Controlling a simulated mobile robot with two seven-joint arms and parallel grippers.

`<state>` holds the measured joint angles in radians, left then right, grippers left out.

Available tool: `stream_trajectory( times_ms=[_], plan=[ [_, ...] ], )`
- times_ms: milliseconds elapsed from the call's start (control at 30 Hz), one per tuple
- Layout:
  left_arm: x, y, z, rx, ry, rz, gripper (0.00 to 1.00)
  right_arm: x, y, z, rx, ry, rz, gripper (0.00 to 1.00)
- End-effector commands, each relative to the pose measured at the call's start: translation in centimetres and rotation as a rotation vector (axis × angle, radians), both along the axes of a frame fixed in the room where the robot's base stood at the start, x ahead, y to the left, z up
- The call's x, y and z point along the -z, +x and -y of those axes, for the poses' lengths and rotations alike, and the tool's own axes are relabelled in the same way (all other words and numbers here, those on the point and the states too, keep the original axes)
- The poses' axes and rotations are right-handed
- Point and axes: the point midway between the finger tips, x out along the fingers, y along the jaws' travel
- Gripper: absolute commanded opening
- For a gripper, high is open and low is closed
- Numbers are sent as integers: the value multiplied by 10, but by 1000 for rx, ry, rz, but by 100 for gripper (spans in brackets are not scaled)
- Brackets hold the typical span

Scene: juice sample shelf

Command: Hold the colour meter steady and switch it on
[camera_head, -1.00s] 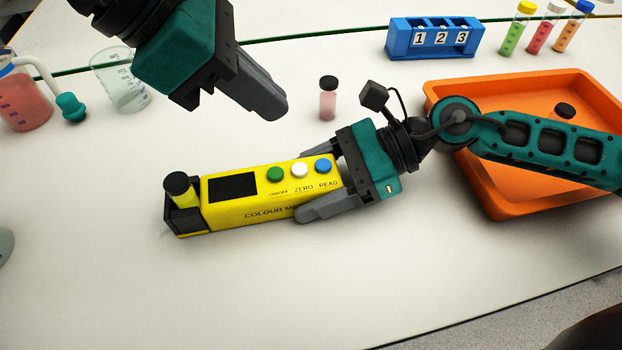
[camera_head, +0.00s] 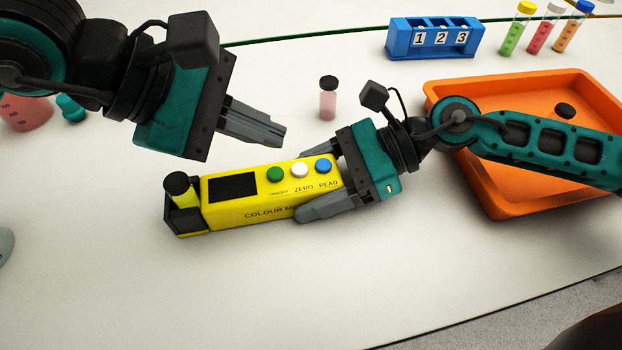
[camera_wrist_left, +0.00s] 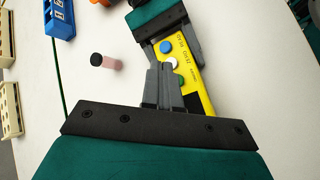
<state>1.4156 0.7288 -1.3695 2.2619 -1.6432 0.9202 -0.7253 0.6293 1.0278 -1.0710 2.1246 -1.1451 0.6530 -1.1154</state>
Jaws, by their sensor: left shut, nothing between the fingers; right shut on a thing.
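The yellow colour meter (camera_head: 232,212) lies on the table in the head view. It has a dark screen (camera_head: 232,187), a green ON/OFF button (camera_head: 275,174), a white ZERO button (camera_head: 299,169) and a blue READ button (camera_head: 322,165). A black-capped vial holder stands at its left end. My right gripper (camera_head: 312,184) is shut on the meter's right end. My left gripper (camera_head: 282,136) is shut and empty, just above and behind the buttons, apart from them in the head view. In the left wrist view its fingers (camera_wrist_left: 161,72) overlap the meter (camera_wrist_left: 203,98) and partly hide the button row.
A small pink vial (camera_head: 328,100) with a black cap stands behind the meter. An orange tray (camera_head: 480,190) is at the right, under my right arm. A blue numbered rack (camera_head: 400,42) and several coloured tubes (camera_head: 517,32) are at the back. The front table is clear.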

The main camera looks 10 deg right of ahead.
Motion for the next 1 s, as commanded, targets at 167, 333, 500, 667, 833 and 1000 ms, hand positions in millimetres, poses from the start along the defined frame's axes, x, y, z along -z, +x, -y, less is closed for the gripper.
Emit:
stream_trajectory(
  times_ms=[167, 333, 500, 667, 833, 1000],
  plan=[
    [23, -1, 0, 0, 0, -5, 0, 0, 0, 0, 0, 0, 0, 21],
    [33, -1, 0, 0, -1, -3, 0, 0, 0, 0, 0, 0, 0, 21],
    [36, 0, 0, 1, -1, 0, 0, 0, 0, 0, 0, 0, 0, 21],
    [36, 0, 0, 1, 0, -1, 0, 0, 0, 0, 0, 0, 0, 21],
    [36, 0, 0, 1, 0, -1, 0, 0, 0, 0, 0, 0, 0, 21],
    [36, 0, 0, 1, 0, -1, 0, 0, 0, 0, 0, 0, 0, 21]
  ],
)
